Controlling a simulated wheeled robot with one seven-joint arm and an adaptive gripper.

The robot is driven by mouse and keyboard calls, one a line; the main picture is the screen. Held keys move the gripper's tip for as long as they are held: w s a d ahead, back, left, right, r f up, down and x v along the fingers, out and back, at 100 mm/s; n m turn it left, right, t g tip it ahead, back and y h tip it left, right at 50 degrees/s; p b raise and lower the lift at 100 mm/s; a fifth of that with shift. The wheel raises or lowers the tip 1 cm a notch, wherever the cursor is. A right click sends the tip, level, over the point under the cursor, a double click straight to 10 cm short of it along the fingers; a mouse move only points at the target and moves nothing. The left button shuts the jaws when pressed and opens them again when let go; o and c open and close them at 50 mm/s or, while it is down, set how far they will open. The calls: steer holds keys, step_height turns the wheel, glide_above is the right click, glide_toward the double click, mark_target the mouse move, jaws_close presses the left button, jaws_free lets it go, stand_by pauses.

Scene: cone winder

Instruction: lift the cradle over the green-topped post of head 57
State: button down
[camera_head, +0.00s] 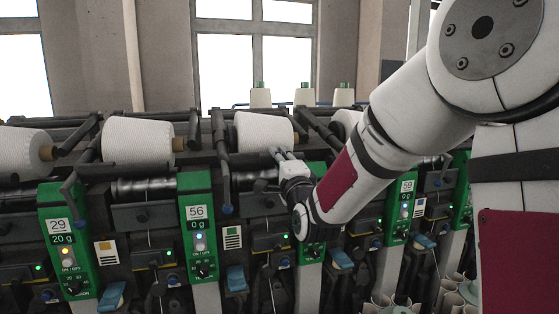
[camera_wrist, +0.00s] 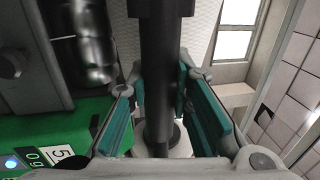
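My gripper (camera_head: 279,153) reaches to the white yarn cone (camera_head: 263,131) between the posts of heads 56 and 59. In the wrist view its two teal-padded fingers (camera_wrist: 163,92) lie either side of a dark bar, which looks like part of the cradle (camera_wrist: 160,60). Whether the pads touch the bar is unclear. The green-topped post (camera_head: 313,252) behind my wrist is mostly hidden, its number covered. In the wrist view a green panel (camera_wrist: 75,128) shows at lower left, with a label reading 5 and a cut-off digit. The white cone (camera_wrist: 201,35) is behind the bar.
The green posts of head 56 (camera_head: 198,225) and head 59 (camera_head: 402,208) stand either side. Another cone (camera_head: 137,139) sits to the left. Dark cradle arms (camera_head: 220,135) rise between heads. Several tubes (camera_head: 395,305) stand at lower right. Space above the cones is open.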

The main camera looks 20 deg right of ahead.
steer(key=shift+g, duration=0.6)
steer(key=r+p, duration=0.4)
steer(key=r, duration=0.1)
steer(key=s+r+p, duration=0.1)
steer(key=r, duration=0.2)
steer(key=shift+s+r+p, duration=0.1)
steer(key=shift+r+p, duration=0.1)
steer(key=shift+p, duration=0.2)
steer(key=shift+f, duration=0.1)
steer(key=c, duration=1.4)
jaws_free()
steer(key=shift+c, duration=0.2)
steer(key=s+f, duration=0.1)
steer(key=s, duration=1.1)
steer(key=shift+w, duration=0.1)
